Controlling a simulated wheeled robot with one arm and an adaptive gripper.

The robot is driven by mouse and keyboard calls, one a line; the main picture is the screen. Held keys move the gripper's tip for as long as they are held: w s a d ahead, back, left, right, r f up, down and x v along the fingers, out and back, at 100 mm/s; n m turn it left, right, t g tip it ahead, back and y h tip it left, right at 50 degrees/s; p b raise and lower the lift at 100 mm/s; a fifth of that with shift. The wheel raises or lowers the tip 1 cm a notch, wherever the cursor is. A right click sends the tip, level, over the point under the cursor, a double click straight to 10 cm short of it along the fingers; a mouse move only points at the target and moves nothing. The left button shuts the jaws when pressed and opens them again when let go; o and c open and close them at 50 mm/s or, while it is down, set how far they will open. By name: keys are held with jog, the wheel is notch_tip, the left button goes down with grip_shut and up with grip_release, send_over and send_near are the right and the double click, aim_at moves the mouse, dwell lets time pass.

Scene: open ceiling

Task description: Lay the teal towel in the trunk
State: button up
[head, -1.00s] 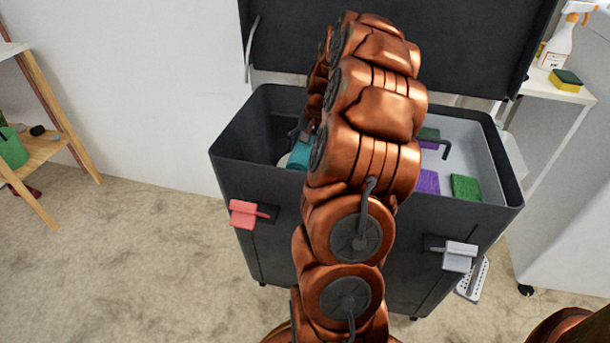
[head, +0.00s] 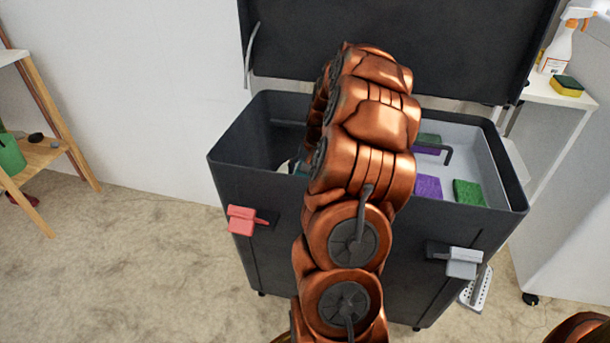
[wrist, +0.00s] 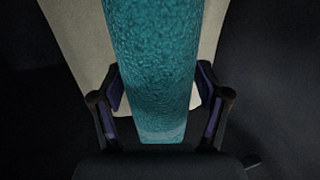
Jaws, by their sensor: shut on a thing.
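The teal towel (wrist: 152,60) stands between the two fingers of my gripper (wrist: 160,92) in the wrist view, and the gripper is shut on it. In the head view only a small teal bit of the towel (head: 301,168) shows beside my copper arm, inside the left part of the open dark trunk (head: 255,195). My arm hides the gripper in that view. A cream-coloured thing (wrist: 80,35) lies beneath the towel in the wrist view; I cannot tell whether they touch. Dark trunk surfaces surround them.
The trunk's raised lid (head: 400,45) stands behind. A grey tray (head: 470,150) on the right holds purple (head: 428,187) and green (head: 468,192) pads. Red (head: 243,220) and grey (head: 462,262) latches stick out in front. A side table (head: 560,95) holds a spray bottle (head: 556,50) and sponge (head: 567,86).

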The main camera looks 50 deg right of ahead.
jog(key=shift+f, duration=0.45)
jog(key=o, duration=1.3)
jog(key=shift+o, duration=0.2)
jog(key=shift+r, duration=0.1)
jog(key=shift+r, duration=0.45)
jog(key=p+v, duration=0.3)
jog(key=v, duration=0.9)
jog(key=shift+d, duration=0.1)
